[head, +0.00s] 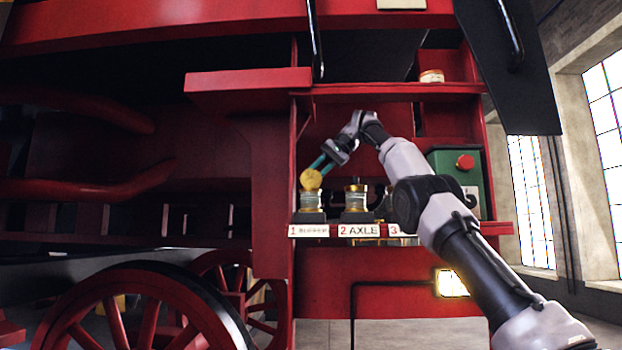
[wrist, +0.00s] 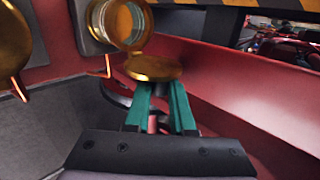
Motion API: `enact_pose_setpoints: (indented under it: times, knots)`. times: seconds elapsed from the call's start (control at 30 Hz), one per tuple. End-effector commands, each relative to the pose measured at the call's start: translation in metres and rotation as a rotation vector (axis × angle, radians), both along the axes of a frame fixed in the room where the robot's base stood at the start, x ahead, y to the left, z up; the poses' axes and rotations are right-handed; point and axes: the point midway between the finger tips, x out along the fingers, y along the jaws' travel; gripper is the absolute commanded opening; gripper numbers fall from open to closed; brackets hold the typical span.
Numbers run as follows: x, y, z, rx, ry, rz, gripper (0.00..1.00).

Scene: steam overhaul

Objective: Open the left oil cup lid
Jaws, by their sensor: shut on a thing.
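The left oil cup (head: 311,201) is a glass cup with brass ends above the label marked 1. Its round brass lid (head: 311,179) stands tilted up over the cup, its flat face towards the head camera. My gripper (head: 319,165) reaches down from the upper right, its green fingers at the lid. In the wrist view the fingers of my gripper (wrist: 157,88) meet the edge of the brass lid (wrist: 153,68). The glass cup (wrist: 124,25) shows just beyond the lid. The exact contact between fingers and lid is partly hidden.
A second oil cup (head: 356,199) stands to the right above the AXLE label (head: 359,231); my arm partly covers a third place. A red shelf (head: 398,89) overhangs the cups.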

Motion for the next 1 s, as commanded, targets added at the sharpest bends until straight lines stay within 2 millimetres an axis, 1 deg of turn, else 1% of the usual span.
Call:
enact_pose_setpoints:
  times: [0.4,0.43,0.47,0.5,0.83,1.0]
  knots:
    - [-0.001,-0.001,0.000,0.002,0.008,-0.001,0.00]
    - [-0.001,-0.001,0.000,0.002,0.007,-0.001,0.26]
    - [-0.001,-0.001,0.000,0.002,0.007,-0.001,0.37]
    - [0.000,-0.001,0.000,0.001,0.006,-0.002,0.52]
    - [0.000,-0.002,0.001,0.001,0.005,-0.004,0.52]
    - [-0.010,-0.002,0.011,0.001,0.004,-0.005,0.52]
